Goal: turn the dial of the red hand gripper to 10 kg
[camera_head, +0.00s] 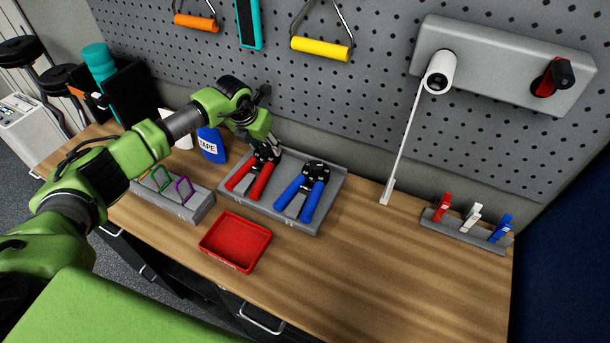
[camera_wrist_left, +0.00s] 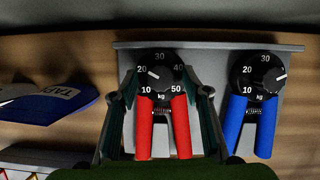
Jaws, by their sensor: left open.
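The red hand gripper (camera_head: 239,182) lies in a grey tray (camera_head: 328,213), its black dial end toward the wall. In the left wrist view its dial (camera_wrist_left: 161,84) carries 10, 20, 30, 40, 50 and "kg"; the white pointer mark aims up-left, toward 20. My left gripper (camera_head: 266,148) is above the dial end. In the left wrist view its open fingers (camera_wrist_left: 164,92) stand on either side of the red hand gripper; I cannot tell whether they touch it. My right gripper is not in view.
A blue hand gripper (camera_head: 311,197) lies to the right in the same tray. A red tray (camera_head: 236,262) is in front. A holder with coloured clips (camera_head: 463,232) stands at right, a blue tape package (camera_head: 211,150) at left. Pegboard (camera_head: 330,85) rises behind.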

